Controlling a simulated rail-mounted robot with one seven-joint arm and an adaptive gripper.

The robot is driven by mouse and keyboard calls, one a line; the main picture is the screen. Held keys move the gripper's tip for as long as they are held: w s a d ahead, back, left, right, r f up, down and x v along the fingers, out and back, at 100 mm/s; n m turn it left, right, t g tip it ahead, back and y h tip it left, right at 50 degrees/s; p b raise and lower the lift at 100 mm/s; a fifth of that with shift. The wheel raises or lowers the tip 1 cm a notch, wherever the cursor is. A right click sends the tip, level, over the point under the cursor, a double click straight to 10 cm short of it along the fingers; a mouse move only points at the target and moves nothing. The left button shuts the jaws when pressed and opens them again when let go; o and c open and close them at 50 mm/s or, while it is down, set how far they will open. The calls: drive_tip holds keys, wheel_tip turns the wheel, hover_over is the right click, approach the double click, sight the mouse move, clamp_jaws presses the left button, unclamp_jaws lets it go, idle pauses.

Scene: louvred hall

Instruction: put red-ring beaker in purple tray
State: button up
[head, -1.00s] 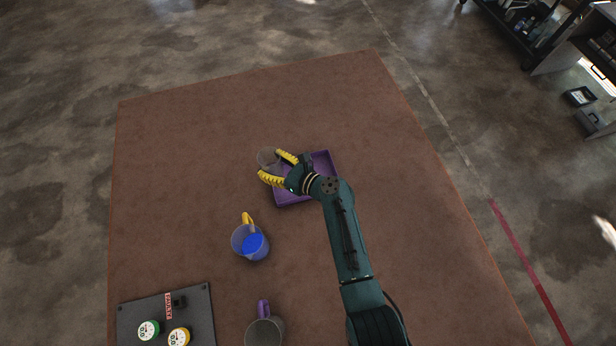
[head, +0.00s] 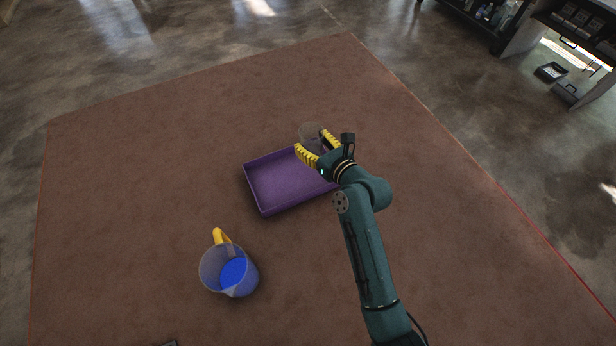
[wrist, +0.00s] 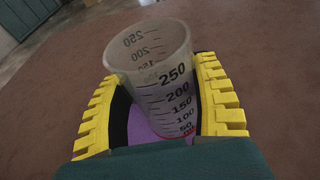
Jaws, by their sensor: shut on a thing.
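The beaker (head: 310,132) is clear and rather faint in the head view, between the yellow fingers of my gripper (head: 318,147). In the wrist view the beaker (wrist: 155,75) has black graduations up to 250 and a red line low down near its base. My gripper (wrist: 165,108) is shut on it, one finger on each side. The purple tray (head: 264,212) lies on the brown surface, its right end partly hidden by my gripper. The beaker appears over or just beyond the tray's far right edge; its height is hard to tell. Purple shows behind the beaker in the wrist view.
A jug with a yellow handle and blue contents (head: 222,272) stands on the brown mat (head: 130,190), left of and nearer than the tray. The mat is clear to the left and beyond the tray. Dark shelving (head: 480,25) stands far off at upper right.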

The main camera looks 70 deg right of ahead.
wheel_tip(320, 180, down, 9)
drive_tip(key=b, duration=0.4)
drive_tip(key=shift+f, duration=0.2)
drive_tip(key=shift+f, duration=0.15)
drive_tip(key=o, duration=1.3)
drive_tip(key=shift+c, duration=0.2)
